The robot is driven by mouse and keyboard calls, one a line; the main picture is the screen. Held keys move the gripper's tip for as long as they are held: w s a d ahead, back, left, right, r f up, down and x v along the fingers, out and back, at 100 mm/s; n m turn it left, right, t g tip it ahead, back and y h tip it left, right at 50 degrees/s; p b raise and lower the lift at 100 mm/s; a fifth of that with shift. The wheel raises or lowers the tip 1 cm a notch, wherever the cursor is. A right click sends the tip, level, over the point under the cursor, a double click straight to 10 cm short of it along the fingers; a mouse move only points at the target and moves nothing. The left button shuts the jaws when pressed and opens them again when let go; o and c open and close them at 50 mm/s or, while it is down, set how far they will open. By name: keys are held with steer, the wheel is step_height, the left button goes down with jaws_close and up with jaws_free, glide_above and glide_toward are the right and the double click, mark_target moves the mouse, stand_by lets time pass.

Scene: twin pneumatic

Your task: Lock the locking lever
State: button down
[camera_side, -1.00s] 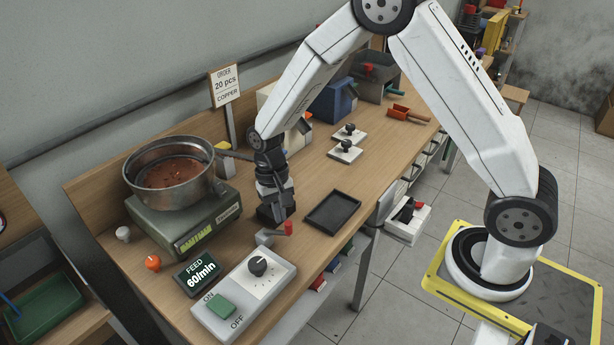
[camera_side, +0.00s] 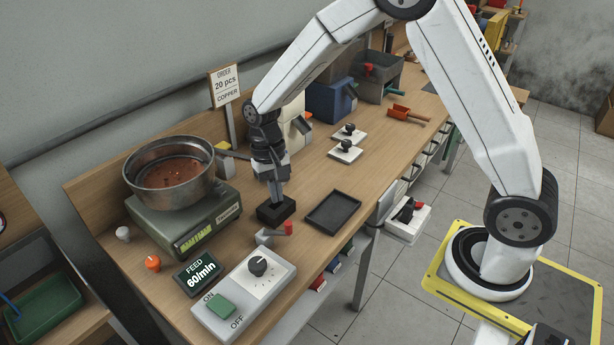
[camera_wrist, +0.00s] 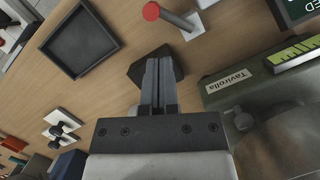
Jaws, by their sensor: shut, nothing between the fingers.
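A small lever with a red tip and a grey metal base (camera_side: 266,238) stands on the bench, just behind the white control box. I take it to be the locking lever, but no label shows. Its red end (camera_wrist: 151,11) and grey body show at the top of the wrist view. My gripper (camera_side: 277,201) points down over a small black block (camera_side: 264,212). Its fingers (camera_wrist: 160,68) are together with nothing between them. The fingertips overlap the block (camera_wrist: 138,70) in both views; I cannot tell whether they touch it. The lever stands apart from the fingers.
A black tray (camera_side: 333,212) lies right of the block. The white control box (camera_side: 244,292) with a dial and green switch is at the front. A scale (camera_side: 190,225) carries a metal pan (camera_side: 170,190). A feed display (camera_side: 197,273) stands near it.

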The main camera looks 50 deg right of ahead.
steer(key=shift+v, duration=2.45)
steer(key=shift+s+d, duration=0.15)
steer(key=s+d+n+t, duration=0.2)
steer(key=s, duration=0.4)
steer(key=s+d+n+t+h, duration=0.1)
steer(key=s+d+n+t, duration=0.1)
steer(key=s, duration=0.5)
steer(key=shift+s+f+n+t, duration=0.3)
steer(key=shift+f+n+t, duration=0.1)
steer(key=shift+n+t, duration=0.15)
steer(key=c, duration=0.9)
jaws_free()
steer(key=shift+d, duration=0.15)
steer(key=o, duration=0.4)
steer(key=shift+w, duration=0.15)
steer(key=shift+c, duration=0.2)
steer(key=n+g, duration=0.2)
steer(key=g, duration=0.1)
glide_above(289, 223)
step_height(289, 223, down, 2)
steer(key=shift+t, duration=0.25)
steer(key=shift+f, duration=0.15)
steer(key=shift+f, duration=3.75)
